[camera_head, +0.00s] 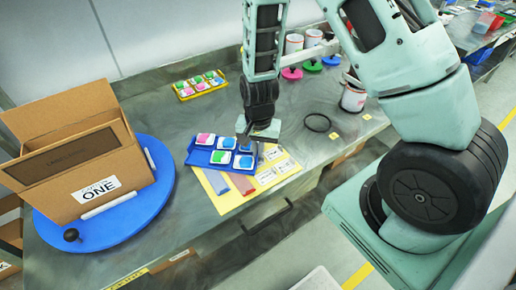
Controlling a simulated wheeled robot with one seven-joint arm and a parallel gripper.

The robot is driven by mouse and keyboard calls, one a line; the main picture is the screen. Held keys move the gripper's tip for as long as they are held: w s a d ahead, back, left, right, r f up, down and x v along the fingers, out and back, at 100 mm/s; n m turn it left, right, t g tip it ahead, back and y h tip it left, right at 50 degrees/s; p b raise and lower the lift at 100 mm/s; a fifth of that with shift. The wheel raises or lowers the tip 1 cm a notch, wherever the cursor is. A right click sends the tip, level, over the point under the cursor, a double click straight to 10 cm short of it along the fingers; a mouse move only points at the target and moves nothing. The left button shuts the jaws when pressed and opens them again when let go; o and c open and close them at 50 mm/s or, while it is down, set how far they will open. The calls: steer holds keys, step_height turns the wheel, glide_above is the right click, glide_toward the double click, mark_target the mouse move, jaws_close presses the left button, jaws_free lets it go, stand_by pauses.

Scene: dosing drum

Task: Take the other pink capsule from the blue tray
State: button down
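The blue tray (196,158) lies on the grey bench in the middle, holding several white square pieces with coloured tops. A pink capsule (205,139) sits in its back left place. Blue capsules (220,157) and green ones (245,162) fill other places. I see no second pink one in this tray; its back right part is partly hidden by my gripper. My gripper (244,138) points down over the tray's right end. Its fingers are too small and hidden to tell whether they are open or hold anything.
A yellow tray (184,92) with several capsules stands behind. A yellow sheet (216,200) with coloured patches and labels lies in front. Left is a cardboard box (137,160) on a blue turntable (160,190). Right are a black ring (318,122), white pots (353,98) and coloured lids (292,73).

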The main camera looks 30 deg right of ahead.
steer(key=c, duration=1.6)
jaws_free()
steer(key=shift+f, duration=0.1)
